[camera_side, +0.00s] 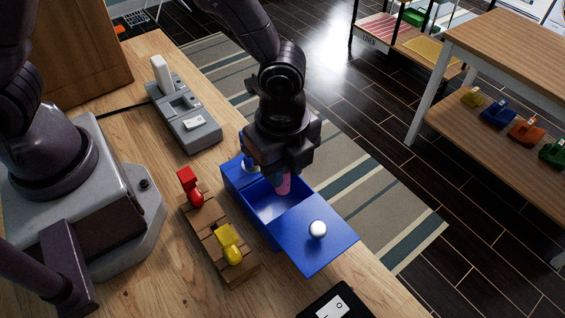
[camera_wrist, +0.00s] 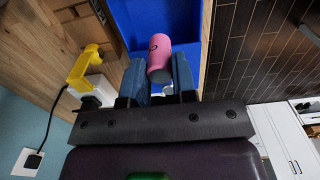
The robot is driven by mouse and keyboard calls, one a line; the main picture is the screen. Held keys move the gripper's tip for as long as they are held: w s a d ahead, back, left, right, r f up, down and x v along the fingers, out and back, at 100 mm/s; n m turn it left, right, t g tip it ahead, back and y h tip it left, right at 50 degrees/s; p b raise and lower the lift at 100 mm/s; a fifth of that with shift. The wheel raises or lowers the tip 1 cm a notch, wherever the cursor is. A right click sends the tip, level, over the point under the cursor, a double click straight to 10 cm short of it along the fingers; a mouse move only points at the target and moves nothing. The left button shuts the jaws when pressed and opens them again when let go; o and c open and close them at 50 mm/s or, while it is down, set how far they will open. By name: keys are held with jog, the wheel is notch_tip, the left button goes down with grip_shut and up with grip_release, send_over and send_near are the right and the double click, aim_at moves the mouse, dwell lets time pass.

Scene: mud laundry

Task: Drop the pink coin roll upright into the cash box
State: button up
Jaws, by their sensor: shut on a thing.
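The pink coin roll (camera_side: 284,186) is held between the fingertips of my gripper (camera_side: 270,176), over the open compartment of the blue cash box (camera_side: 262,222). In the side view it looks roughly upright, partly hidden by the gripper. In the wrist view the pink roll (camera_wrist: 160,52) sits between two blue fingers (camera_wrist: 160,76), with the blue box (camera_wrist: 128,14) behind it. I cannot tell whether the roll's lower end is below the rim.
A wooden block rack (camera_side: 205,222) with a red item (camera_side: 190,187) and a yellow item (camera_side: 230,246) stands left of the box. A grey device (camera_side: 185,118) is behind it. A dark tablet-like object (camera_side: 335,302) lies at the front. The table edge runs close to the box.

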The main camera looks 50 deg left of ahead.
aim_at(282, 197)
jog(key=shift+f, duration=0.5)
jog(key=shift+f, duration=0.3)
jog(key=shift+f, duration=0.2)
jog(key=shift+s+f, duration=0.1)
jog(key=shift+f, duration=3.15)
jog(key=shift+c, duration=0.3)
jog(key=o, duration=0.9)
jog(key=c, duration=0.4)
jog(key=shift+o, duration=0.2)
